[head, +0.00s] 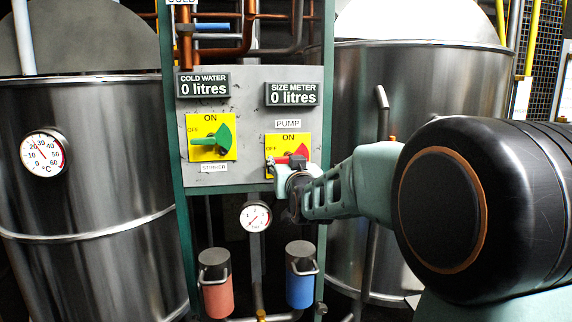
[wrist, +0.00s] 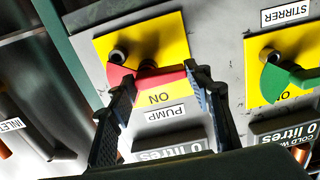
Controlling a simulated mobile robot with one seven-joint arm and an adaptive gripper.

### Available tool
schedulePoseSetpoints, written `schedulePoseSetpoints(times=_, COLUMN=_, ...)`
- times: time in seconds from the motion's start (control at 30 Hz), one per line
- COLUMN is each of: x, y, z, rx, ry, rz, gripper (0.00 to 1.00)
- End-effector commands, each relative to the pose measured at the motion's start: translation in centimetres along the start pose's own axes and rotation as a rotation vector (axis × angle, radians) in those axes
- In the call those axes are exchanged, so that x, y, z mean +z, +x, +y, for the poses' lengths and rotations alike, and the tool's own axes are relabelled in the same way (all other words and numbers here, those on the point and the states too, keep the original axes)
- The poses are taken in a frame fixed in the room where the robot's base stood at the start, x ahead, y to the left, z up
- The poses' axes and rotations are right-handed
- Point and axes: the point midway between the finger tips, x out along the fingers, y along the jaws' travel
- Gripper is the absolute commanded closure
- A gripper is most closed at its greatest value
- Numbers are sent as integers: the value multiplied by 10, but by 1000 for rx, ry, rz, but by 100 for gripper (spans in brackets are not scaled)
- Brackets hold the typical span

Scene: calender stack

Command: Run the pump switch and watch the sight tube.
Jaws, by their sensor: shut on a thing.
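The pump switch (head: 291,158) is a red rotary handle on a yellow plate marked ON and OFF, under a PUMP label. Its handle lies level, its end toward the OFF side. My gripper (head: 283,167) reaches in from the right and covers part of the plate. In the wrist view, which is upside down, the fingers of my gripper (wrist: 162,76) stand on both sides of the red handle (wrist: 172,78) and are shut on it. I cannot make out a sight tube for certain in either view.
Left of it is the green stirrer switch (head: 209,140), also level toward OFF. The size meter (head: 293,94) and cold water display (head: 204,85) read 0 litres. A pressure gauge (head: 256,216), red canister (head: 215,283) and blue canister (head: 300,274) sit below. Steel tanks flank the panel.

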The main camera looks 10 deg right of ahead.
Motion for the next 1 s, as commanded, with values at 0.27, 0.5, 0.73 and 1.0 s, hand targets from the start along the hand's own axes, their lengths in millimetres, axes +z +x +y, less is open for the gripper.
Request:
schedulePoseSetpoints(times=0.27, x=-1, y=0, z=0, rx=0, ry=138, rz=4, gripper=78)
schedulePoseSetpoints(times=0.5, x=-4, y=0, z=1, rx=-1, ry=352, rz=6, gripper=78)
schedulePoseSetpoints(times=0.73, x=-9, y=0, z=3, rx=-1, ry=570, rz=6, gripper=78)
schedulePoseSetpoints(times=1.0, x=-13, y=0, z=6, rx=-2, ry=827, rz=5, gripper=78)
